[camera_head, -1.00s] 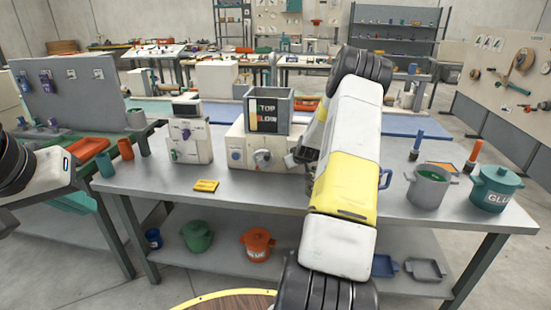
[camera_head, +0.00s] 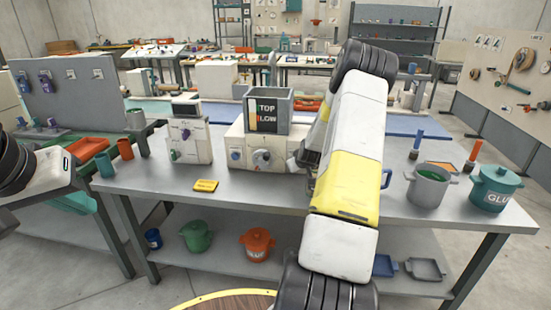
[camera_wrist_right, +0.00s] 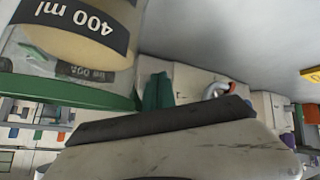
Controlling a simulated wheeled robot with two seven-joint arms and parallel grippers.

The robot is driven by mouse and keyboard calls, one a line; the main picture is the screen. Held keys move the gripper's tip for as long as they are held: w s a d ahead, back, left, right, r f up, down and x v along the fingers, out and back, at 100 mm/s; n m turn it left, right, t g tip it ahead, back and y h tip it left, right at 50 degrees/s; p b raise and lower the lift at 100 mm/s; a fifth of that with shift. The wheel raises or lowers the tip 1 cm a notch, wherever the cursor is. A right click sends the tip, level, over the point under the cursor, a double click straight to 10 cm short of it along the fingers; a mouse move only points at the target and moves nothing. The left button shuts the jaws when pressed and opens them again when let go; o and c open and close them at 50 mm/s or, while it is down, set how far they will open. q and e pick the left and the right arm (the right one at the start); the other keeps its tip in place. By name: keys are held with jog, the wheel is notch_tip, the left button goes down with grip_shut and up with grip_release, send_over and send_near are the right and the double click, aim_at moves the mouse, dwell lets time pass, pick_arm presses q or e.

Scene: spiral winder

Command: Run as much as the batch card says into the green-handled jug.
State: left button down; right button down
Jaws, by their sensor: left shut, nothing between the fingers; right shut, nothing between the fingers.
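The dispenser (camera_head: 237,150) stands on the bench, with a round knob (camera_head: 262,159) on its front and a partly covered sign ending "TOP" and "LOW" above. The yellow batch card (camera_head: 206,185) lies in front; its text is too small to read. The right wrist view shows a clear jug (camera_wrist_right: 30,68) with a green rim, upside down in the picture, with a "400 ml" mark. Its handle is not clear. My right gripper (camera_head: 300,158) is shut and empty near the dispenser, partly behind my forearm. My left gripper (camera_head: 72,168) is shut, empty, at the left edge.
A grey pot (camera_head: 428,187) and a teal glue pot (camera_head: 494,188) stand right. The bench front around the card is clear.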

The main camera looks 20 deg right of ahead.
jog(key=s+a, duration=0.2)
jog(key=s, duration=0.1)
jog(key=shift+s+a, duration=0.25)
dwell(0.4)
jog(key=s+a+r+g+y, duration=0.1)
jog(key=s+a+r, duration=0.3)
jog(key=a+r, duration=0.5)
jog(key=s+a+r+y, duration=0.1)
jog(key=s+a+r, duration=0.4)
jog(key=r, duration=0.6)
jog(key=s+a+r, duration=0.3)
jog(key=s+a, duration=0.1)
jog(key=s, duration=0.4)
jog(key=s+a+r+g+y, duration=0.1)
jog(key=s+a+r, duration=0.2)
jog(key=s+a, duration=0.2)
jog(key=s+a+r+g+y, duration=0.1)
jog(key=s+a, duration=0.3)
jog(key=s, duration=0.7)
jog(key=shift+s+a+r+m, duration=0.2)
jog(key=shift+s+r+m, duration=0.1)
jog(key=shift+r, duration=0.6)
